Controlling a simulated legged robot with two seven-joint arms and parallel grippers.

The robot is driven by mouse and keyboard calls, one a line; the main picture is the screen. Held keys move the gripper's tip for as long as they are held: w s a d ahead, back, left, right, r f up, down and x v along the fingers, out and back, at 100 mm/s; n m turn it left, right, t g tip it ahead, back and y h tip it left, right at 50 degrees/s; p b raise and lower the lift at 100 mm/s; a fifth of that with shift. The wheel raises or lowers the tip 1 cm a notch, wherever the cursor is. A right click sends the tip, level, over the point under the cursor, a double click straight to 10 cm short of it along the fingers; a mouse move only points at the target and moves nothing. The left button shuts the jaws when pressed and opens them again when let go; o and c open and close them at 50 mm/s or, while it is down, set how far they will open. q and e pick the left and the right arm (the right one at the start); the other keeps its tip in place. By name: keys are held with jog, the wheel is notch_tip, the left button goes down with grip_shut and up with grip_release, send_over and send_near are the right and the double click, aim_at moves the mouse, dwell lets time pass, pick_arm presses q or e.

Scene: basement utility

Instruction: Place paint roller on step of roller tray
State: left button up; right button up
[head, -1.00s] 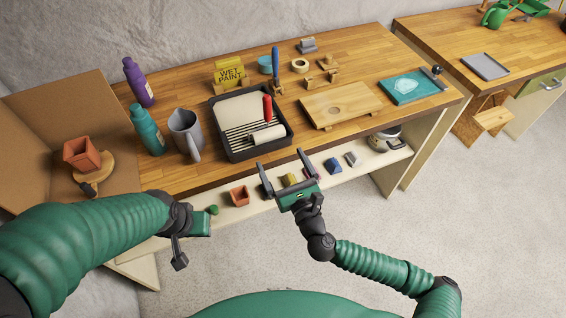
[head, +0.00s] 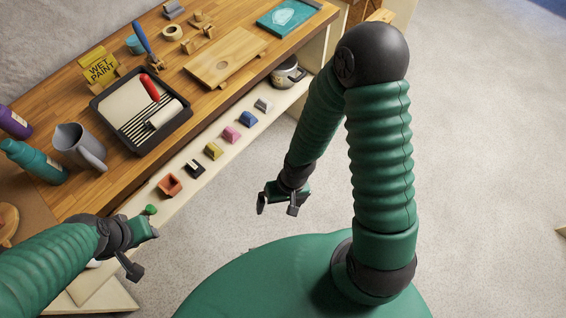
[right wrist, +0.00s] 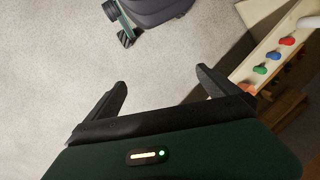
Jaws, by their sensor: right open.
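The paint roller has a red handle (head: 150,88) and a white sleeve (head: 164,113). It lies inside the black roller tray (head: 167,136), over the tray's ribbed slope, on the wooden bench. My right gripper (head: 277,207) is open and empty over the floor, below and to the right of the tray, well clear of the bench. Its two spread fingers show in the right wrist view (right wrist: 165,88) with bare floor between them.
A grey jug (head: 75,145) stands left of the tray, a yellow WET PAINT sign (head: 101,68) behind it. A blue-handled tool (head: 146,42) and wooden board (head: 226,57) are nearby. The lower shelf (head: 205,170) holds several small coloured items. The floor at right is free.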

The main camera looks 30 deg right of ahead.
jog(key=w+d+r+n+t+h, duration=0.1)
jog(key=d+r, duration=0.1)
jog(key=r, duration=0.5)
jog(key=w+d+r+n+t+h, duration=0.1)
jog(key=w+d+r, duration=0.1)
jog(key=r, duration=0.6)
jog(key=shift+r+n, duration=0.3)
jog(key=shift+n, duration=0.1)
jog(key=shift+s+d, duration=0.1)
jog(key=shift+d, duration=0.2)
